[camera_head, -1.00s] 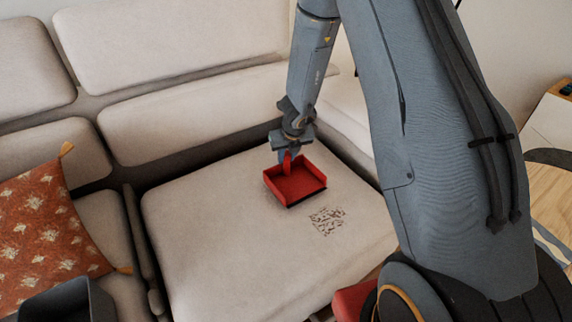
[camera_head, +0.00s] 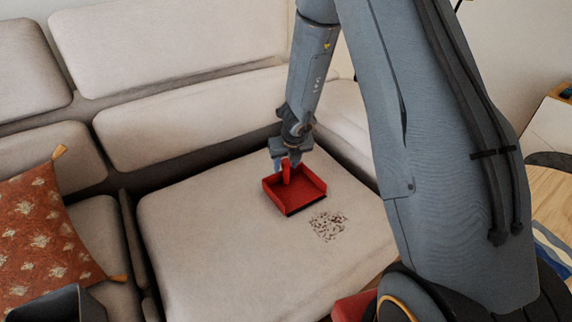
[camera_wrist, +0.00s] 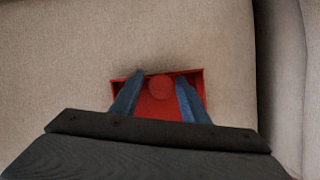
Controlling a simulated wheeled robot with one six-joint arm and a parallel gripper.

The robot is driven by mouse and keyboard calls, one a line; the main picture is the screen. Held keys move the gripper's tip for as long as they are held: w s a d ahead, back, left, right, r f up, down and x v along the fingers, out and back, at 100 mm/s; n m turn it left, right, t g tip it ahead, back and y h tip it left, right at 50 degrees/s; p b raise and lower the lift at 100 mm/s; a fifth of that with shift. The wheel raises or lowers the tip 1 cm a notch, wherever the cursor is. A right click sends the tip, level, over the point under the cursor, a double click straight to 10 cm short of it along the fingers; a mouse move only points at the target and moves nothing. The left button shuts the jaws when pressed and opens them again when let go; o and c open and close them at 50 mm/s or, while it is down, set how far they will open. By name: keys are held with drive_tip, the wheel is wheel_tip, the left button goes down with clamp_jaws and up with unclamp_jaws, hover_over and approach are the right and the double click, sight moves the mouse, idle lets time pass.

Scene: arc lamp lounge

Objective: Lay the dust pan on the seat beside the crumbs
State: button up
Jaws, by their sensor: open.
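The red dust pan (camera_head: 300,190) lies on the beige sofa seat (camera_head: 210,235), with its dark front lip toward the crumbs. The crumbs (camera_head: 328,226) are a patch of small brown specks just in front of the pan. My gripper (camera_head: 287,168) is open at the back of the pan, its fingers on either side of the upright red handle. In the wrist view the dust pan (camera_wrist: 160,105) lies below my open fingers (camera_wrist: 158,92), and the round handle end (camera_wrist: 160,84) stands between them with gaps to both sides. The crumbs are out of the wrist view.
Beige back cushions (camera_head: 190,115) run behind the seat. An orange patterned pillow (camera_head: 45,235) leans at the left. A dark grey bin-like object (camera_head: 60,305) is at the bottom left. The seat left of the pan is clear.

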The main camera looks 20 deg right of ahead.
drive_tip(key=shift+r, duration=0.1)
drive_tip(key=s+a+r+n+y+p, duration=0.1)
drive_tip(key=s+r+n+p, duration=0.4)
drive_tip(key=r, duration=0.5)
drive_tip(key=s+r+n+y+p, duration=0.1)
drive_tip(key=s+r+n+p, duration=0.3)
drive_tip(key=r, duration=0.5)
drive_tip(key=s+d+r+n+g, duration=0.1)
drive_tip(key=s+d+r+n, duration=0.1)
drive_tip(key=s+n, duration=0.6)
drive_tip(key=s+d+r+n+g+h, duration=0.1)
drive_tip(key=s+r+n, duration=0.3)
drive_tip(key=s+n, duration=0.4)
drive_tip(key=s+d+r+n+g+h, duration=0.1)
drive_tip(key=s+r+n, duration=0.3)
drive_tip(key=s+n, duration=0.4)
drive_tip(key=shift+s+d+n+g, duration=0.3)
drive_tip(key=shift+s+d+g, duration=0.5)
drive_tip(key=shift+s, duration=0.25)
drive_tip(key=shift+r, duration=0.1)
